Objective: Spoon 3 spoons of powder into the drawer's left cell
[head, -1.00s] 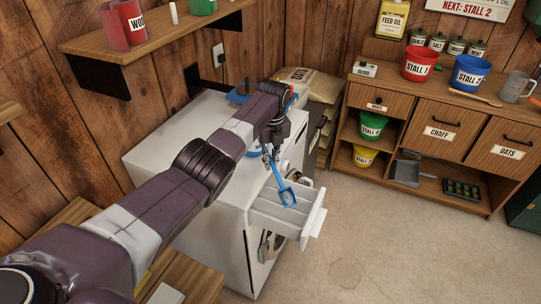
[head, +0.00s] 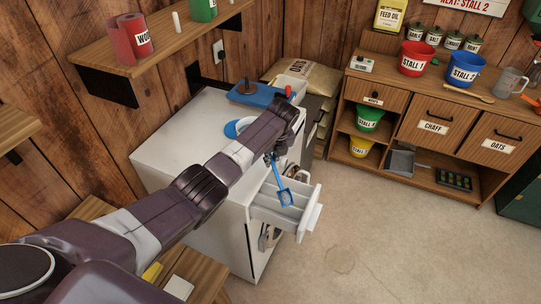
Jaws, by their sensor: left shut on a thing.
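The white drawer (head: 312,214) is pulled out from the front of the white machine (head: 185,142). Dividers split it into long cells. My left gripper (head: 272,157) is shut on a blue spoon (head: 284,197) and holds it pointing down over the drawer. The spoon's bowl is above the cells; which cell it is over, and whether it touches, I cannot tell. No powder can be made out in the bowl or cells at this size. My right gripper is not in view.
On the machine's top are a blue tray (head: 247,96), a white tub (head: 292,84) and a round blue-and-white thing (head: 232,129), partly behind my arm. A shelf (head: 160,48) overhangs on the left. A wooden cabinet (head: 420,120) stands at the right. The floor between is clear.

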